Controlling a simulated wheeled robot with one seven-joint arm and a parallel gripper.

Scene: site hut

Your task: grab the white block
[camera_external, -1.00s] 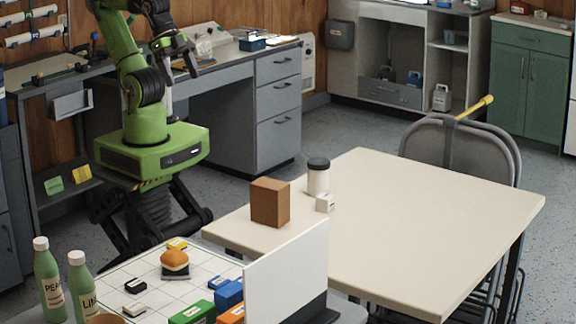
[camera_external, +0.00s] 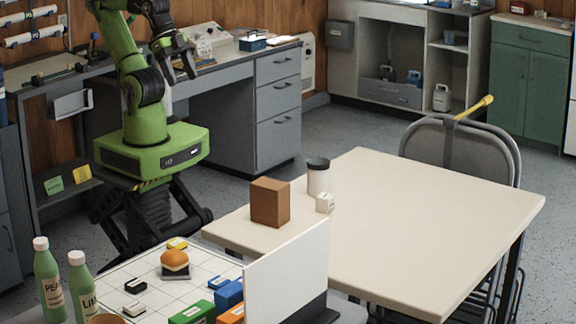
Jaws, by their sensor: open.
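A small white block (camera_external: 325,203) sits on the cream table, near its left end. It stands just in front of a white jar with a dark lid (camera_external: 318,177) and to the right of a brown box (camera_external: 270,203). My gripper (camera_external: 184,76) is at the upper left, raised well above and to the left of the table, in front of the grey desk. It points downward, its jaws are open, and it holds nothing that I can see. It is far from the white block.
The cream table (camera_external: 430,226) is clear on its right side. A white upright panel (camera_external: 287,272) stands at the front, beside a gridded board (camera_external: 208,267) with coloured blocks and a burger. Two green bottles (camera_external: 50,280) stand front left. A folded grey chair (camera_external: 462,150) is behind the table.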

